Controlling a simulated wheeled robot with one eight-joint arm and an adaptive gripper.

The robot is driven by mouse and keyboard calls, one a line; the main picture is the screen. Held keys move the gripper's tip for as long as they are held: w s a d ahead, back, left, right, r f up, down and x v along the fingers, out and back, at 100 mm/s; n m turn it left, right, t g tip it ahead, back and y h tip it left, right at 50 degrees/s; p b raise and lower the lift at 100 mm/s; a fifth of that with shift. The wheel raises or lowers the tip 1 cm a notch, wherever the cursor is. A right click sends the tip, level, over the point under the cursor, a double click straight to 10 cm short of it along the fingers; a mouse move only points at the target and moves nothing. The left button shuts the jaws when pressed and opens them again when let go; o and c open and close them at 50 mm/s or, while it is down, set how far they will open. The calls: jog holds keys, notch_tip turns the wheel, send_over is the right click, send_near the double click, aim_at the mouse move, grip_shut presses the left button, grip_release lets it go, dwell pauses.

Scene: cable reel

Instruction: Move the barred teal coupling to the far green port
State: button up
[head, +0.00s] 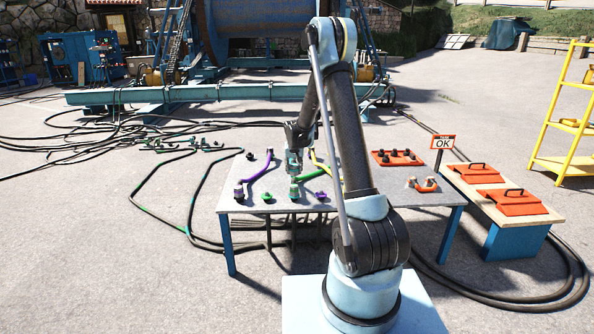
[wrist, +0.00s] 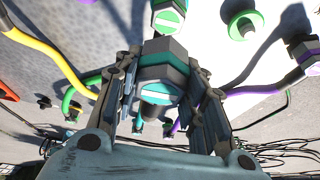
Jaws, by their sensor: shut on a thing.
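In the wrist view, my gripper (wrist: 164,82) is shut around a dark grey coupling with a teal band and a white bar (wrist: 162,72). In the head view, my gripper (head: 294,160) is low over the table, and the held coupling is hard to make out there. A second coupling with a green band and white bar (wrist: 170,17) is at the top of the wrist view. A green ring-shaped port (wrist: 243,25) lies to its right. In the head view, a green port (head: 267,197) is near the table's front edge. I cannot tell which port is the far one.
The grey table (head: 245,206) carries a purple hose (head: 259,167), a green hose (head: 310,175) and a yellow hose (head: 318,160). An orange plate with dark knobs (head: 397,158) and an OK sign (head: 443,142) stand to the right. Cables cover the ground left.

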jog(key=a, duration=1.4)
jog(key=shift+f, duration=0.3)
dwell(0.3)
jog(key=shift+f, duration=0.15)
jog(key=shift+f, duration=3.35)
jog(key=shift+f, duration=0.1)
jog(key=shift+f, duration=0.4)
jog(key=shift+f, duration=0.15)
jog(key=shift+f, duration=0.75)
